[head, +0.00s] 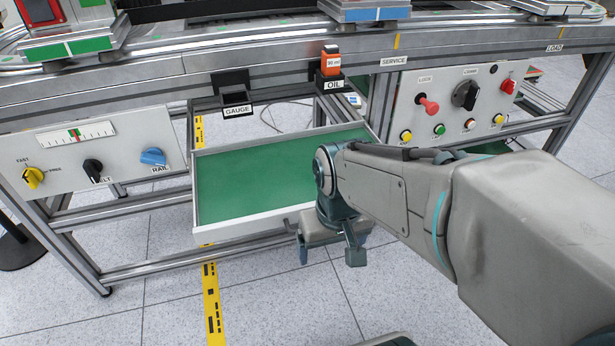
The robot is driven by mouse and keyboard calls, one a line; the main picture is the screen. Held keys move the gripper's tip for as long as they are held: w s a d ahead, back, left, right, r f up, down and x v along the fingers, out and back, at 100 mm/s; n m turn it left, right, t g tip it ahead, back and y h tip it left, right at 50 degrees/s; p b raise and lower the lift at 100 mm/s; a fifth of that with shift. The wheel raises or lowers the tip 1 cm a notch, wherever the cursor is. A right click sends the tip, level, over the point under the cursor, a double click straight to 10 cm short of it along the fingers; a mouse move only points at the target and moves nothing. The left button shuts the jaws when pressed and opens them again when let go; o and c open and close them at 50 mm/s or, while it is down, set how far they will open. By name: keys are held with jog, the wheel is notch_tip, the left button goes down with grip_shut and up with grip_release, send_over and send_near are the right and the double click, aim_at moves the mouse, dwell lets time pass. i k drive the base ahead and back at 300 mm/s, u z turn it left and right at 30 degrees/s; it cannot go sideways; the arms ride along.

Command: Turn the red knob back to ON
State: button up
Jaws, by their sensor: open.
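Two red controls show on the right-hand panel (455,105) in the head view. A red knob (508,86) sits near the panel's upper right corner, partly on a pale plate; its pointing and lettering are too small to read. A red-headed plunger-like control (428,105) sticks out at the panel's left, under a small label. I cannot tell from the markings which one has an ON position. My gripper (329,258) hangs open and empty in front of the drawer's front right corner, below and left of the panel, well apart from both red controls.
An open, empty drawer (245,238) with a green bottom juts out beside my gripper. A black rotary switch (465,95) sits between the red controls, with coloured buttons below. An orange OIL bottle (331,61) stands in a holder. A left panel (95,155) has more knobs.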

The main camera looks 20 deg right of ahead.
aim_at(509, 86)
jog(key=z, duration=1.65)
jog(key=i, duration=0.35)
jog(key=z, duration=0.6)
jog(key=i, duration=1.45)
jog(key=u, duration=0.6)
